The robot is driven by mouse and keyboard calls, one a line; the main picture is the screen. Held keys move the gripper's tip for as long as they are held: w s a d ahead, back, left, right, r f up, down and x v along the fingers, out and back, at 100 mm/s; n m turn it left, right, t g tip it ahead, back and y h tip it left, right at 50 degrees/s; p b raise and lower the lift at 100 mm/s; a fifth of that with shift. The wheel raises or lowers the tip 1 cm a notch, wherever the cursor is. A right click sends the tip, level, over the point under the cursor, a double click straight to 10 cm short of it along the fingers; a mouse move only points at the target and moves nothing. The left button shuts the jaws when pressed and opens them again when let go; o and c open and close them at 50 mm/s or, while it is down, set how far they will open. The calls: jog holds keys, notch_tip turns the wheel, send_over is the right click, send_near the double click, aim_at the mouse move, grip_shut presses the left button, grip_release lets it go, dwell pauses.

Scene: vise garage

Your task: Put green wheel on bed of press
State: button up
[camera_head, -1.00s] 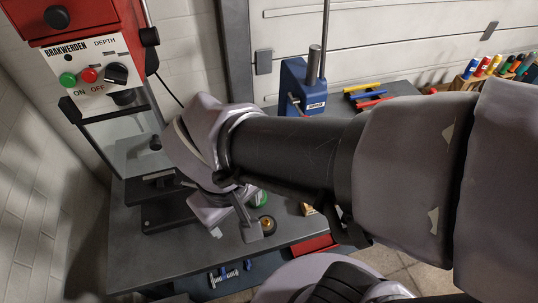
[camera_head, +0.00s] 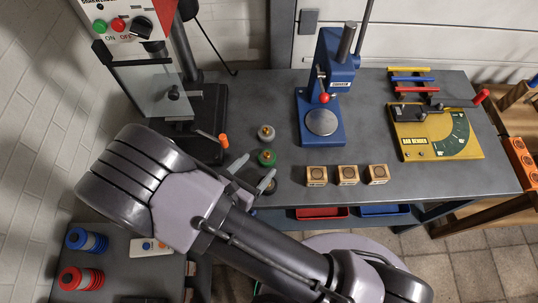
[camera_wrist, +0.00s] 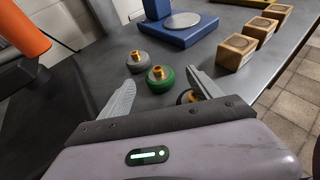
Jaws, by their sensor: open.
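The green wheel (camera_head: 267,158) with a brass hub lies on the grey bench, between a grey wheel (camera_head: 266,132) and a dark wheel partly hidden by my gripper. The blue press (camera_head: 331,85) stands to its right; its bed, a bare round metal plate (camera_head: 321,122), is at its foot. My gripper (camera_head: 252,172) is open and empty, just in front of the green wheel. In the wrist view the green wheel (camera_wrist: 160,82) shows beyond and between the open fingers, and the dark wheel (camera_wrist: 187,97) is close by the right finger.
Three wooden blocks (camera_head: 347,175) stand in a row along the front edge. A yellow gauge board (camera_head: 430,143) is at the right. A drill press with a clear guard (camera_head: 150,90) and an orange-handled part (camera_head: 223,140) are at the left. Bench between wheels and press is clear.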

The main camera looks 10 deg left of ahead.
aim_at(265, 156)
jog(key=b+x, duration=0.1)
jog(key=x, duration=0.6)
jog(key=shift+w+a+f, duration=0.15)
jog(key=shift+w+f, duration=0.05)
jog(key=shift+s+r, duration=0.1)
jog(key=shift+s, duration=0.05)
grip_shut()
